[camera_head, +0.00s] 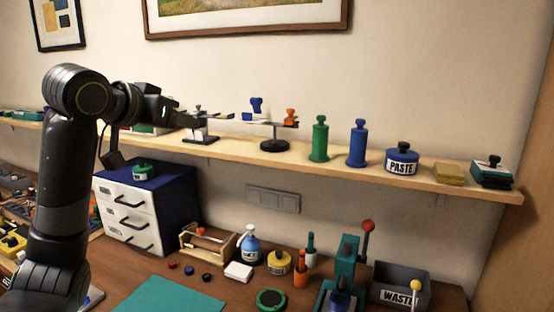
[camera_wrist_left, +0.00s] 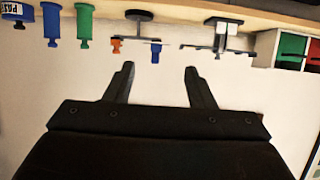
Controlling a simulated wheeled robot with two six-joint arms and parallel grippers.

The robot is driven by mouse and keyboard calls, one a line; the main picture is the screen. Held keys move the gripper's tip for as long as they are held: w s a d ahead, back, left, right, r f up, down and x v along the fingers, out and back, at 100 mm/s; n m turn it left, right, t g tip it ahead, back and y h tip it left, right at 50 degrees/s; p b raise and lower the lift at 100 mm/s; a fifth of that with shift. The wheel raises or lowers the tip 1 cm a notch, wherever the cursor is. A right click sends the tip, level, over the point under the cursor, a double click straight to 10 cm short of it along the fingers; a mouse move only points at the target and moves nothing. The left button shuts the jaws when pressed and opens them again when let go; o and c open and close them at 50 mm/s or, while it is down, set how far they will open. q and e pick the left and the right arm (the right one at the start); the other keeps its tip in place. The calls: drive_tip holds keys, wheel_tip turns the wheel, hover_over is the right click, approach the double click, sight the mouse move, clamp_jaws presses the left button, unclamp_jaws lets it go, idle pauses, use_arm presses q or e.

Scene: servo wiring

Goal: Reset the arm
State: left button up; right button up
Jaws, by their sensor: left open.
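My left arm (camera_head: 62,165) rises at the left of the head view and bends at the top, reaching right toward the wall shelf. My left gripper (camera_head: 196,118) is in front of the shelf's left part, near a small dark stand (camera_head: 200,138), and looks empty. In the left wrist view, which appears upside down, its two fingers (camera_wrist_left: 159,70) are spread apart with only bare wall between them. The fingertips are only partly distinguishable in the head view. My right gripper is not in view.
The shelf (camera_head: 340,169) holds a dark stand (camera_head: 274,145) with blue and orange pieces, a green bottle (camera_head: 320,140), a blue bottle (camera_head: 357,143) and a PASTE pot (camera_head: 402,160). Below are a drawer cabinet (camera_head: 145,215), small tools and a WASTE bin (camera_head: 401,285).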

use_arm(q)
drive_tip(key=s+a+f+n+g+y, duration=0.1)
drive_tip(key=s+a+f+g, duration=0.15)
drive_tip(key=f, duration=1.45)
drive_tip(key=s+a+f+n+g+y, duration=0.1)
drive_tip(key=s+a+f+y, duration=0.15)
drive_tip(key=f, duration=1.45)
drive_tip(key=s+a+f+n+g+y, duration=0.1)
drive_tip(key=s+a+f+g, duration=0.15)
drive_tip(key=s+f, duration=1.25)
drive_tip(key=s+a+f+n+g+y, duration=0.1)
drive_tip(key=s+f, duration=0.2)
drive_tip(key=s, duration=0.7)
drive_tip(key=s+a+f+n+g+y, duration=0.1)
drive_tip(key=s+a+f+g, duration=0.15)
drive_tip(key=s, duration=0.75)
wheel_tip(320, 180, down, 27)
drive_tip(key=a, duration=0.1)
drive_tip(key=s+d+f+g, duration=0.1)
drive_tip(key=s+f, duration=1.3)
drive_tip(key=s, duration=0.1)
drive_tip(key=shift+d+f+g+b, duration=0.15)
drive_tip(key=shift+g+b, duration=0.15)
drive_tip(key=shift+g, duration=0.05)
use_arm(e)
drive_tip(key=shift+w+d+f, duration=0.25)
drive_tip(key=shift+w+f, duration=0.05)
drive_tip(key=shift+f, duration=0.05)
